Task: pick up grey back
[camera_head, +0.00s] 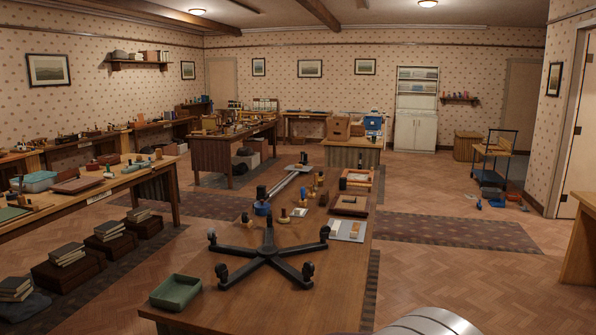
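I cannot tell which thing is the grey back. A dark grey, soft-looking heap (28,307) lies on the floor at the lower left, partly under a stack of books and cut by the picture's left edge. A grey-and-white flat piece (346,230) lies on the near wooden table, right of a black five-armed wheeled chair base (268,255). Dark rounded, bag-like shapes (241,167) sit under the middle table, too small to tell. Neither of my grippers is in view.
The near wooden table (325,285) also bears a green tray (176,291), a brown frame (349,204) and several small items. A long table (95,195) stands left, with boxes and books on the floor. Open floor (470,270) lies to the right.

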